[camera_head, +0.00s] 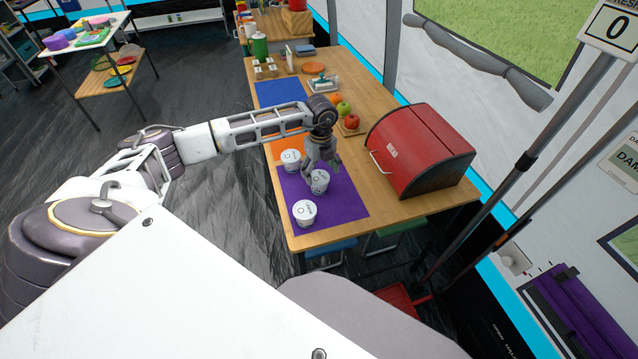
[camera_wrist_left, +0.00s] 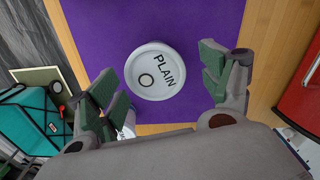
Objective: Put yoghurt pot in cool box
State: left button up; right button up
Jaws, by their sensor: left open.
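My left gripper (camera_head: 320,168) is open and points down over a white yoghurt pot (camera_head: 319,182) on a purple mat (camera_head: 345,205). In the left wrist view, the pot's lid (camera_wrist_left: 155,70) reads PLAIN and lies between and slightly ahead of the spread fingers (camera_wrist_left: 160,85). Two more white pots stand on the mat, one near its front edge (camera_head: 305,213) and one at its far left corner (camera_head: 290,160). A teal box-like thing (camera_wrist_left: 25,128) with dark trim shows in the left wrist view; I cannot tell if it is the cool box. My right gripper is out of view.
A red bread bin (camera_head: 420,150) stands on the wooden table (camera_head: 400,208) to the right. Fruit (camera_head: 345,108) and an orange mat (camera_head: 285,147) lie farther back. A blue mat (camera_head: 280,93) is beyond. Open dark floor (camera_head: 225,230) lies left of the table.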

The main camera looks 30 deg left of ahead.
aim_at(319, 176)
pick_arm(q)
jog(key=shift+f, duration=0.4)
jog(key=shift+s+f, duration=0.15)
jog(key=shift+f, duration=1.15)
jog(key=shift+s+f, duration=0.15)
jog(key=shift+f, duration=1.15)
jog(key=c, duration=1.1)
jog(key=shift+c, duration=0.6)
jog(key=shift+r, duration=5.05)
